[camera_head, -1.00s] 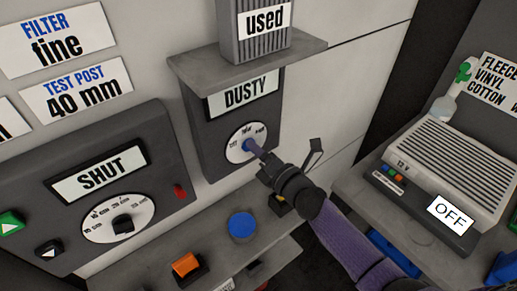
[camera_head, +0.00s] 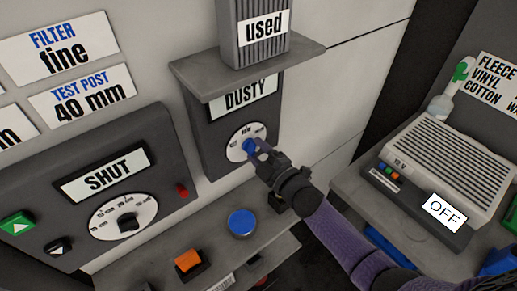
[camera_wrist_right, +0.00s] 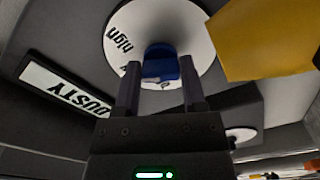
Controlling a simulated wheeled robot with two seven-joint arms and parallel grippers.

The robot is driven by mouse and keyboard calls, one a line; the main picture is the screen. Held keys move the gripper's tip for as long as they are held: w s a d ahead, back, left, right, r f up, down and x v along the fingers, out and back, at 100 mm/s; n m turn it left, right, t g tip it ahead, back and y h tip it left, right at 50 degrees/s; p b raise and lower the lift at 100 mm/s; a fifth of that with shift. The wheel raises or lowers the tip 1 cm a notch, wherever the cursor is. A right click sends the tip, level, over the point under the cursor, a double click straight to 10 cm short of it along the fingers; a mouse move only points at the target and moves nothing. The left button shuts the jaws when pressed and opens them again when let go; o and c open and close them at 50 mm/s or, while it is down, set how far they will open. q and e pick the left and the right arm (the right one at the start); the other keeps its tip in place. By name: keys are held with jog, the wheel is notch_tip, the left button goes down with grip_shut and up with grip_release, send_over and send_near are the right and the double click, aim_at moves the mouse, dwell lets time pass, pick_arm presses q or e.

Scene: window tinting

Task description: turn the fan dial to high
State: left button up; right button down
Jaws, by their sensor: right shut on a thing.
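The fan dial is a blue knob (camera_head: 248,147) on a round white scale, on the dark panel (camera_head: 206,135) below the DUSTY sign (camera_head: 250,94). My right gripper (camera_head: 257,151) is at the knob, its arm coming from the lower right. In the right wrist view the knob (camera_wrist_right: 160,66) sits between the two fingers of the gripper (camera_wrist_right: 160,84), which is shut on it. The knob's exact setting cannot be read. My left gripper is not in view.
A shelf (camera_head: 180,73) with a grey "used" filter (camera_head: 240,50) juts out above the dial. The SHUT panel (camera_head: 75,160) is at left. A blue button (camera_head: 242,222) and an orange one (camera_head: 188,261) lie below. A vented unit reading OFF (camera_head: 440,160) stands right.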

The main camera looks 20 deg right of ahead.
jog(key=shift+s+f+m+p, duration=0.15)
jog(key=shift+m+p, duration=0.4)
jog(key=shift+m, duration=2.85)
jog(key=shift+c, duration=0.8)
grip_release()
jog(key=p+v, duration=0.1)
jog(key=v, duration=0.8)
jog(key=shift+s, duration=0.35)
jog(key=shift+d, duration=0.1)
